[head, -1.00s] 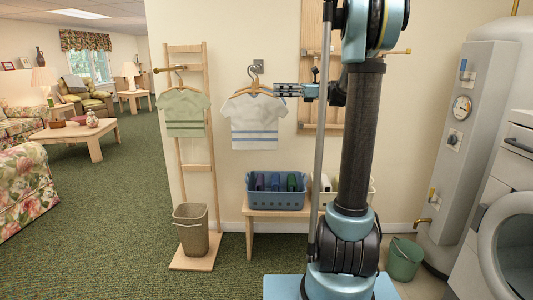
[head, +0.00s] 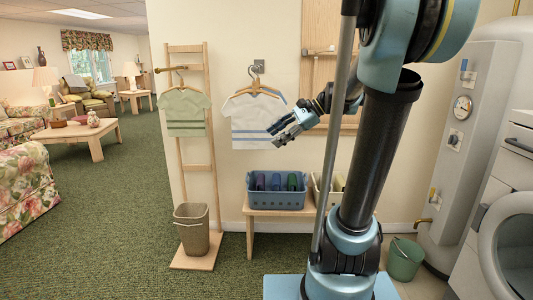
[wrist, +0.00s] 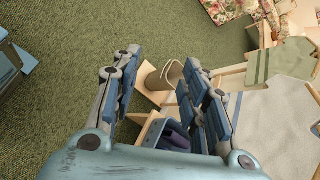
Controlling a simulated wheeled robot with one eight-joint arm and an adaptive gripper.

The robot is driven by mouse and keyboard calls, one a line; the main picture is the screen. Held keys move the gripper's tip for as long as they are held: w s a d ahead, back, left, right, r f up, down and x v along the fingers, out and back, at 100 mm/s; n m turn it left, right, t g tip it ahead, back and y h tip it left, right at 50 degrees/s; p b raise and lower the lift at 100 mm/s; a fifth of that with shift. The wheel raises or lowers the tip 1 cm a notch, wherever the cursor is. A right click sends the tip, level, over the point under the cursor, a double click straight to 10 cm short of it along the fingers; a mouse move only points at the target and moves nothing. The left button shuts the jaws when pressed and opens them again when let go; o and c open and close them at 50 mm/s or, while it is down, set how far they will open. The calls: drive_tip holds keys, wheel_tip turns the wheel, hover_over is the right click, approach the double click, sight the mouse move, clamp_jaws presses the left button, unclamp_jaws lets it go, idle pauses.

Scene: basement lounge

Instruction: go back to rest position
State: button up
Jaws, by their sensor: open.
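My gripper (head: 281,131) is open and empty. In the head view it sits in front of the lower right part of the white shirt with blue stripes (head: 248,122), pointing left and slightly down. That shirt hangs on a wooden hanger from a wall hook. In the wrist view my gripper (wrist: 160,85) shows its fingers spread apart, with the floor and a bin between and beyond them. The white shirt (wrist: 270,125) is at the right there, apart from the fingers as far as I can tell.
A green shirt (head: 184,112) hangs on a wooden ladder rack (head: 208,150). A tan bin (head: 191,232) stands at its foot. A blue basket (head: 275,200) of dark items sits on a wooden bench (head: 250,216). A green bucket (head: 404,260) and grey tank (head: 465,140) are right. Carpet at left is open.

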drive_tip(key=s+d+f+n+h, duration=0.5)
drive_tip(key=s+d+f+n, duration=0.1)
drive_tip(key=s+f, duration=0.4)
drive_tip(key=s+d+f+n+t+h, duration=0.1)
drive_tip(key=s+d+f+n+h, duration=0.4)
drive_tip(key=s+d+f, duration=0.4)
wheel_tip(320, 180, down, 3)
drive_tip(key=shift+s+r+n+h, duration=0.15)
drive_tip(key=shift+s+n+h, duration=0.25)
drive_tip(key=shift+n, duration=0.2)
drive_tip(key=shift+w+f, duration=0.2)
drive_tip(key=shift+w, duration=0.25)
